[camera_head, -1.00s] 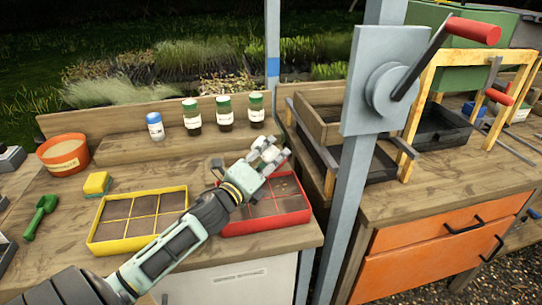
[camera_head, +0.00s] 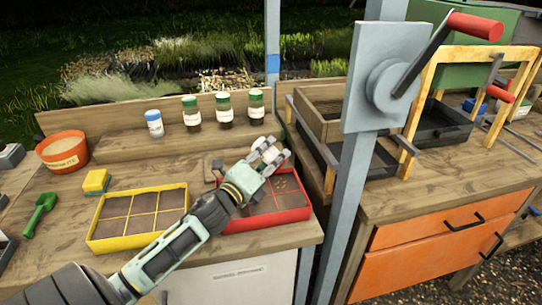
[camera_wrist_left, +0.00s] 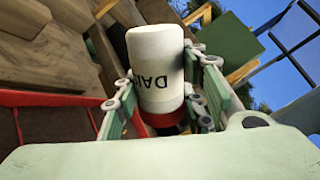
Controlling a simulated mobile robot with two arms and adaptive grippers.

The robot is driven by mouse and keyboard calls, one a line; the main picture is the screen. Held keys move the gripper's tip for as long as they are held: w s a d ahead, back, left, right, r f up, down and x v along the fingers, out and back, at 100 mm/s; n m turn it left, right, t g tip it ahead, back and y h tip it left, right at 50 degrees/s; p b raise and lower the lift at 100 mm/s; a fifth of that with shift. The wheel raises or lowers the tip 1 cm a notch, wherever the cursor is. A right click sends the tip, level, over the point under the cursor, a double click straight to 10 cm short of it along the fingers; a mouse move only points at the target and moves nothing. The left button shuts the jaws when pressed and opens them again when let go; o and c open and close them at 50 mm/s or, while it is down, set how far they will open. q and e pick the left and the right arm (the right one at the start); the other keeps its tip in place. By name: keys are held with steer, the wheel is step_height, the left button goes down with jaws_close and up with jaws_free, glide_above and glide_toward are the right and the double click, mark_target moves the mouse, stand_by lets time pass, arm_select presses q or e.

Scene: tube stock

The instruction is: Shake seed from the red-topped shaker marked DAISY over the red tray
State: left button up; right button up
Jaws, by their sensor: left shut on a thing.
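My left gripper (camera_head: 268,156) is shut on the white shaker, above the back part of the red tray (camera_head: 268,222). In the left wrist view the white shaker (camera_wrist_left: 157,62) sits between the green finger pads, with the letters "DAI" upside down and its red top at the lower end in the picture. In the head view the shaker is mostly hidden by the fingers. The red tray has dark soil in compartments, with small pale specks in a back right one. Its red rim also shows in the left wrist view (camera_wrist_left: 45,98). My right gripper is not in view.
A yellow tray (camera_head: 137,242) stands left of the red one. Several green-topped jars (camera_head: 224,112) and a blue-topped jar (camera_head: 154,125) stand on the back shelf. A grey post (camera_head: 346,220) with a crank (camera_head: 445,55) rises right of the red tray.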

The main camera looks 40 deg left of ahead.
arm_select(q)
steer(key=shift+r, duration=0.7)
steer(key=shift+f, duration=0.1)
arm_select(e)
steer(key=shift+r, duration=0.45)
arm_select(q)
steer(key=shift+s, duration=0.1)
steer(key=s+a, duration=0.4)
steer(key=s, duration=0.1)
steer(key=shift+a+p, duration=0.2)
steer(key=shift+p, duration=0.15)
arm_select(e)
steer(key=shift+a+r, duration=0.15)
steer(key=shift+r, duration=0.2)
